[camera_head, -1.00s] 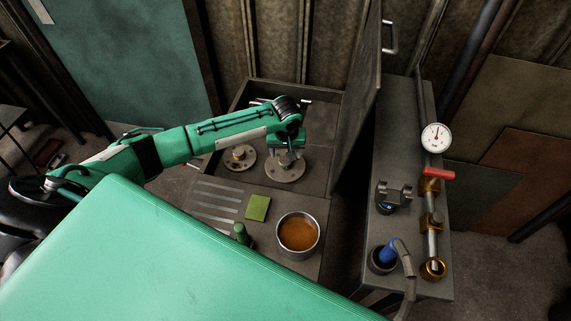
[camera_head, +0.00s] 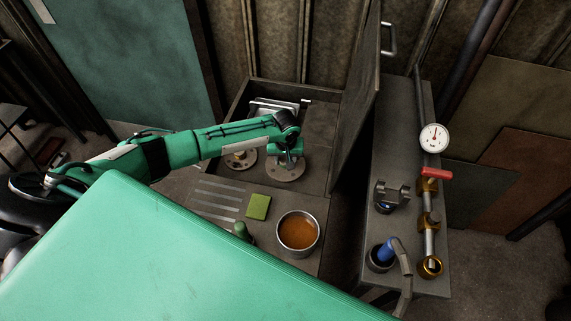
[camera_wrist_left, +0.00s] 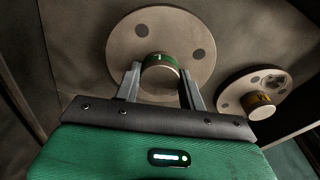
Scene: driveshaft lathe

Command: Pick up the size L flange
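The larger flange, a grey disc with holes (camera_head: 286,174), lies flat in the dark open box. In the left wrist view its disc (camera_wrist_left: 195,35) carries a hub with a green band (camera_wrist_left: 160,64) bearing a mark that looks like an L. My left gripper (camera_head: 290,158) is over this flange. In the left wrist view its two fingers (camera_wrist_left: 161,72) stand open on either side of the hub, with narrow gaps. A smaller flange (camera_wrist_left: 262,84) with a yellow-banded hub lies beside it, also seen in the head view (camera_head: 241,160). My right gripper is not in view.
Metal parts (camera_head: 275,105) lie at the back of the box. In front are a green pad (camera_head: 258,207), a pot of brown liquid (camera_head: 298,233) and flat strips (camera_head: 215,205). A raised door (camera_head: 357,110) stands to the right, beside a bench with a dial gauge (camera_head: 434,138).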

